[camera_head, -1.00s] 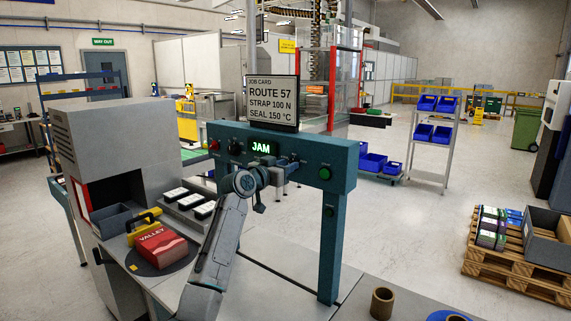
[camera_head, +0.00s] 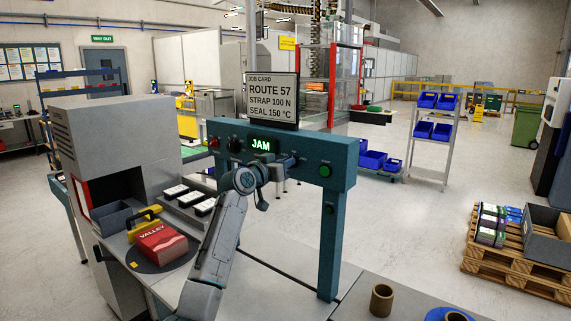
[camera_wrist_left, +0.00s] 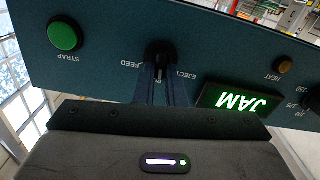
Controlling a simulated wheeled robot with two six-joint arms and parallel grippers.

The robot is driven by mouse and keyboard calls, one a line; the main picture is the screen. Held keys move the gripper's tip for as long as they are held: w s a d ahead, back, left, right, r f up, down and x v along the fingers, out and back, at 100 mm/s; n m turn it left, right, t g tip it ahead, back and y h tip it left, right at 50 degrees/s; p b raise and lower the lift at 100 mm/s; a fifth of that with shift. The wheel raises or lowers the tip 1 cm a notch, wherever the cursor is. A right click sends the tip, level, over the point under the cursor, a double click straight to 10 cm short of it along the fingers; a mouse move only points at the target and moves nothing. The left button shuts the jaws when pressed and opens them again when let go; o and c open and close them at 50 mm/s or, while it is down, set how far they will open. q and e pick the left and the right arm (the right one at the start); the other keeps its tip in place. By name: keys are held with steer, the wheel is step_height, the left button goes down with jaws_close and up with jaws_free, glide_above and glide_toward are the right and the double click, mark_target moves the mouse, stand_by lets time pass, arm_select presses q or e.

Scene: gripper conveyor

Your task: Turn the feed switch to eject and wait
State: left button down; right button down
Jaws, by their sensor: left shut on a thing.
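My left gripper (camera_head: 284,162) is at the front of the teal control panel (camera_head: 343,170). In the left wrist view, which shows the panel upside down, the fingers (camera_wrist_left: 161,78) are shut on the black feed switch (camera_wrist_left: 159,50). The labels FEED and EJECT stand on either side of it; a label between the fingers is partly hidden. The switch's exact pointing is hard to tell. The green display (camera_head: 261,146) reads JAM. It also shows in the wrist view (camera_wrist_left: 240,101). My right gripper is not in view.
A job card (camera_head: 272,98) stands above the panel. A red VALLEY box (camera_head: 160,243) lies on a dark round plate, left of my arm.

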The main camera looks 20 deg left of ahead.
arm_select(q)
steer(key=n+p, duration=0.1)
steer(key=n, duration=0.2)
steer(key=n+p, duration=0.1)
steer(key=n, duration=0.2)
steer(key=n+p, duration=0.1)
steer(key=n, duration=0.3)
steer(key=shift+w+a+f, duration=0.1)
steer(key=shift+a+f, duration=0.15)
steer(key=shift+a, duration=0.05)
steer(key=shift+n, duration=0.3)
steer(key=c, duration=1.5)
jaws_free()
